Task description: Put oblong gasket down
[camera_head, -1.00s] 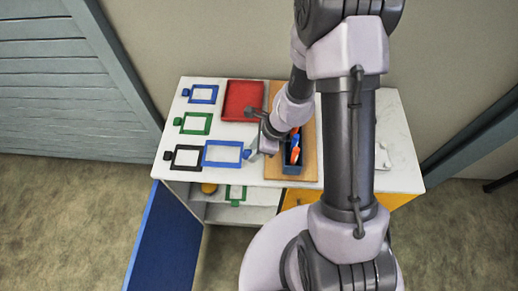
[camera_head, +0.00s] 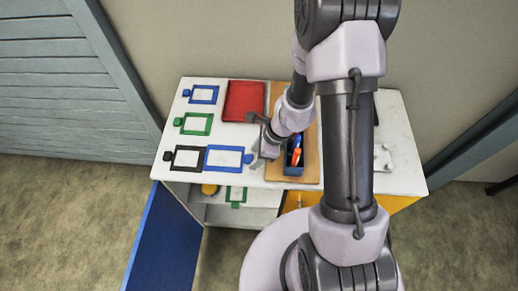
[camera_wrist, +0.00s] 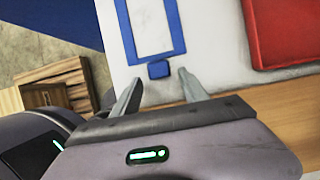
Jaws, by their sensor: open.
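The oblong gasket is a blue rectangular frame (camera_head: 207,158) with a small tab at its right end. It lies flat on the white cabinet top near the front edge, beside a black frame (camera_head: 174,166). In the wrist view the blue frame (camera_wrist: 178,28) shows in part, with its tab (camera_wrist: 159,69) between and just beyond my fingertips. My gripper (camera_wrist: 160,77) is open, and its two fingers stand apart on either side of the tab, with no visible grip on it. In the head view my gripper (camera_head: 260,160) is just right of the gasket, partly hidden by my arm.
A green frame (camera_head: 182,124) and a small blue frame (camera_head: 192,94) lie behind. A blue door (camera_head: 165,235) hangs open; the shelf below holds another green frame (camera_head: 228,194).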

